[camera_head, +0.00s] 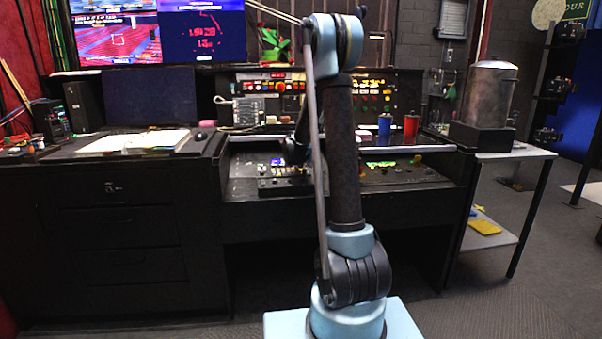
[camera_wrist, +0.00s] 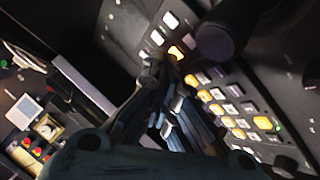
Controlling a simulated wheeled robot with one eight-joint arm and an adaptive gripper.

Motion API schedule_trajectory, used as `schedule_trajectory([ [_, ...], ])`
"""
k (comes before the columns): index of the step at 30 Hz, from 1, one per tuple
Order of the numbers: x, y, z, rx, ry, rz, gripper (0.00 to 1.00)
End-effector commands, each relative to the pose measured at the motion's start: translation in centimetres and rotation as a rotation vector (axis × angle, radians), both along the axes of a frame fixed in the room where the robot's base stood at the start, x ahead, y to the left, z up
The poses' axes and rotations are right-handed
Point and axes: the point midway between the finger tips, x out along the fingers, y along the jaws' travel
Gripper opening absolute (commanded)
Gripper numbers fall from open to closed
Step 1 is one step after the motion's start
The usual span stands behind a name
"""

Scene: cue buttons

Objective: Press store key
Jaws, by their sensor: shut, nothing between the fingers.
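The wrist view shows a dark key panel (camera_wrist: 242,108) with rows of white, grey and yellow keys. Their labels are too small to read, so I cannot tell which is the store key. My gripper (camera_wrist: 164,66) is shut and empty, its fingertips close to a lit orange key (camera_wrist: 176,52). I cannot tell whether they touch it. A yellow key (camera_wrist: 192,81) lies just right of the fingers. The fingers hide part of the panel. In the head view the desk panel (camera_head: 275,187) sits low on the console, and my arm covers part of it.
A dark round knob (camera_wrist: 214,42) stands close to the fingertips on the right. In the head view, a blue can (camera_head: 384,125) and a red can (camera_head: 411,128) stand right of my arm. An open book (camera_head: 135,141) lies on the left desk. A metal canister (camera_head: 490,95) stands at right.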

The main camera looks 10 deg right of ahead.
Motion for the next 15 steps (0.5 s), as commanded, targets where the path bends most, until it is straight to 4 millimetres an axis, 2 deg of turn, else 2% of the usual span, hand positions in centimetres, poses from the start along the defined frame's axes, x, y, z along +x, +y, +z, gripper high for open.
schedule_trajectory([
  [15,-0.2,0.0,1.5,0.000,0.000,0.000,0.00],
])
